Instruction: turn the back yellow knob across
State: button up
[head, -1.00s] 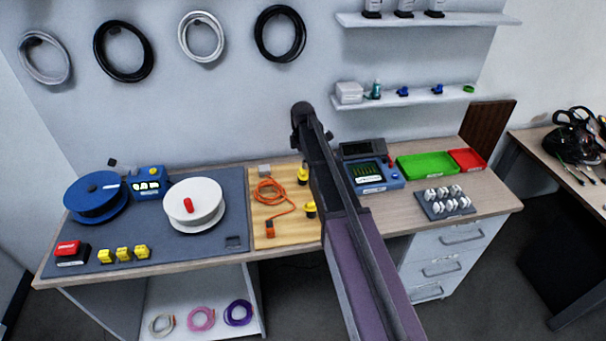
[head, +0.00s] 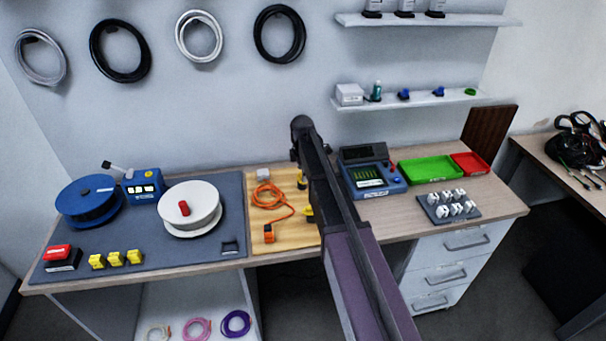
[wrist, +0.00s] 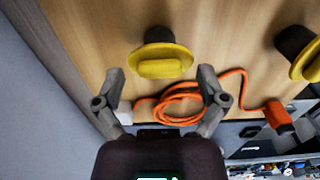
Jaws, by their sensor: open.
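The back yellow knob (head: 301,178) stands on the wooden board (head: 284,233), partly hidden by my arm in the head view. In the wrist view the back knob (wrist: 160,52) has a round yellow flange, a dark stem and a yellow grip bar lying left to right. My gripper (wrist: 160,76) is open and empty, its fingertips on either side of the grip bar; I cannot tell if they touch it. In the head view my gripper is hidden behind my arm. The front yellow knob (head: 308,213) also shows at the right of the wrist view (wrist: 305,62).
An orange cable (head: 268,196) with an orange plug (head: 268,232) lies on the board, left of the knobs. A grey block (head: 263,174) sits at the board's back. A blue meter (head: 372,178) stands just right of my arm. A white spool (head: 189,207) is on the left mat.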

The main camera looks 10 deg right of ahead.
jog(key=c, duration=1.2)
jog(key=shift+o, duration=0.2)
jog(key=shift+d, duration=0.1)
